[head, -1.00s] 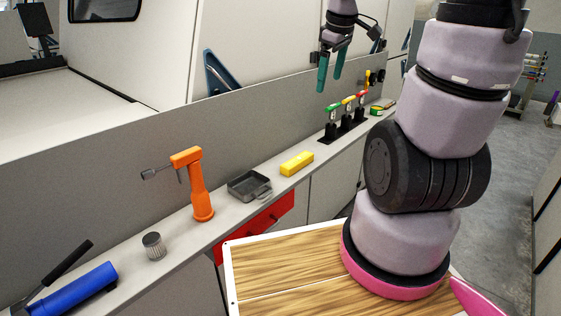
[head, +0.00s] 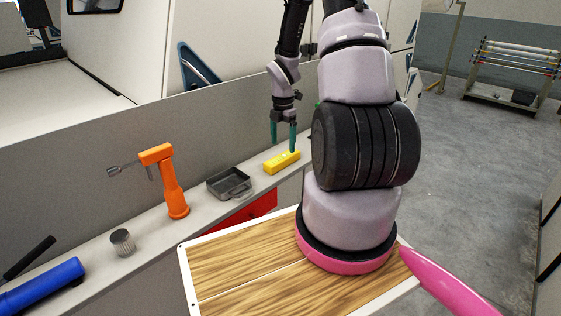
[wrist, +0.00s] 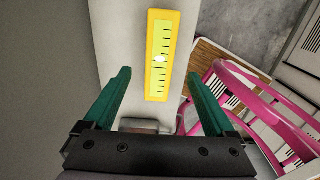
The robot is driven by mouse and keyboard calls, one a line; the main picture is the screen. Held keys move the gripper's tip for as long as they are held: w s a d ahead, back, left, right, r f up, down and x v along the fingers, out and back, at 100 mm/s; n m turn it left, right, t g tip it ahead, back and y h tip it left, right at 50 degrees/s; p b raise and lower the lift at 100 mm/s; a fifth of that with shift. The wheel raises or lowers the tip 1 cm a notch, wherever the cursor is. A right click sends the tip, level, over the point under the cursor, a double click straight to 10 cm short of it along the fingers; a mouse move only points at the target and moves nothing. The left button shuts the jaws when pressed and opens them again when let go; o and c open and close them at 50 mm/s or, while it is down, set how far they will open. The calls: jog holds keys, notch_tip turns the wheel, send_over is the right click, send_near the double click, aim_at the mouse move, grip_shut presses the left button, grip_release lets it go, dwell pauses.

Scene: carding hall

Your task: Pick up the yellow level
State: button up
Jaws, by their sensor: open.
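The yellow level (head: 282,162) lies on the narrow grey ledge, to the right of the dark tray in the head view. In the wrist view the level (wrist: 162,55) lies lengthwise beyond the fingertips, with a scale marked on its face. My gripper (head: 284,139) has green fingers pointing down, and it is just above the level. In the wrist view my gripper (wrist: 159,76) is open and empty, its fingers spread wider than the level. I cannot tell the exact height gap.
A dark metal tray (head: 229,184), an orange tool (head: 168,181), a ribbed grey cylinder (head: 122,243) and a blue tool (head: 45,286) stand left along the ledge (head: 205,214). A grey wall panel (head: 140,122) rises behind it. The floor at right is open.

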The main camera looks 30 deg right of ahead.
aim_at(282, 156)
notch_tip(282, 156, down, 7)
jog(key=shift+a+r, duration=0.1)
jog(key=shift+r, duration=0.05)
jog(key=shift+c, duration=0.3)
grip_shut()
